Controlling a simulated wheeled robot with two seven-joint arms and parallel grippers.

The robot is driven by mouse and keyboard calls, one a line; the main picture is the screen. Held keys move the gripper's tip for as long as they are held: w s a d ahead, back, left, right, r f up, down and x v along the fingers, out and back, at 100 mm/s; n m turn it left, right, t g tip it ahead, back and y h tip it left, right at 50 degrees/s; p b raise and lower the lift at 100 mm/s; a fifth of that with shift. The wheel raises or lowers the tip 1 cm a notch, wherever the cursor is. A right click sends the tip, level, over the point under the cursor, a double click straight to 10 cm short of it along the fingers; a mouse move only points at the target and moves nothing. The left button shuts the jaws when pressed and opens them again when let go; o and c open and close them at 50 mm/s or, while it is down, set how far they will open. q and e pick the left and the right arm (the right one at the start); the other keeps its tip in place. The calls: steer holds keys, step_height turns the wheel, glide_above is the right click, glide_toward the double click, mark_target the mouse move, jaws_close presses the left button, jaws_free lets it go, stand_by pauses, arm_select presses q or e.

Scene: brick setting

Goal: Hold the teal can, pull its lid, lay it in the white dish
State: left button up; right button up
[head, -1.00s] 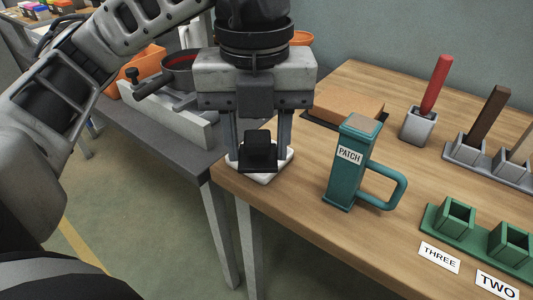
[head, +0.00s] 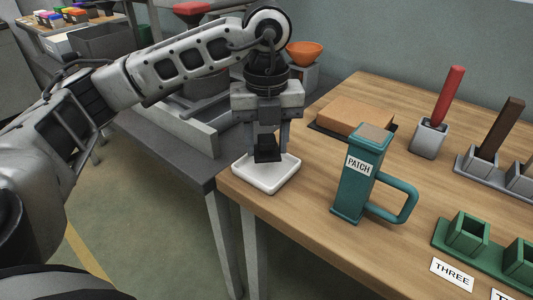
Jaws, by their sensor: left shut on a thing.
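The teal can (head: 352,190), a tall square box with a side handle and a PATCH label, stands upright on the wooden table. Its top shows a flat brownish surface with no lid on it. The white dish (head: 266,184), a shallow square tray, sits at the table's near left corner. My left gripper (head: 268,146) points down over the back part of the dish, shut on a dark square lid (head: 267,153) with an upright tab. I cannot tell whether the lid touches the dish. My right gripper is not in view.
A brown block (head: 352,116) on a dark mat lies behind the can. A grey holder (head: 428,140) with a red stick stands right of it. A green socket rack (head: 468,238) and a THREE card (head: 452,275) are at front right. Bare table lies between dish and can.

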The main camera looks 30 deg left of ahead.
mark_target(267, 155)
arm_select(q)
steer(key=shift+w+a+f, duration=0.1)
steer(key=shift+w+f, duration=0.05)
steer(key=shift+f, duration=0.8)
steer(key=shift+w+a+f, duration=0.1)
steer(key=shift+f, duration=0.85)
steer(key=shift+f, duration=0.2)
steer(key=o, duration=1.1)
steer(key=shift+r, duration=0.15)
step_height(267, 155, up, 12)
steer(key=shift+r+p, duration=0.1)
steer(key=shift+p, duration=0.6)
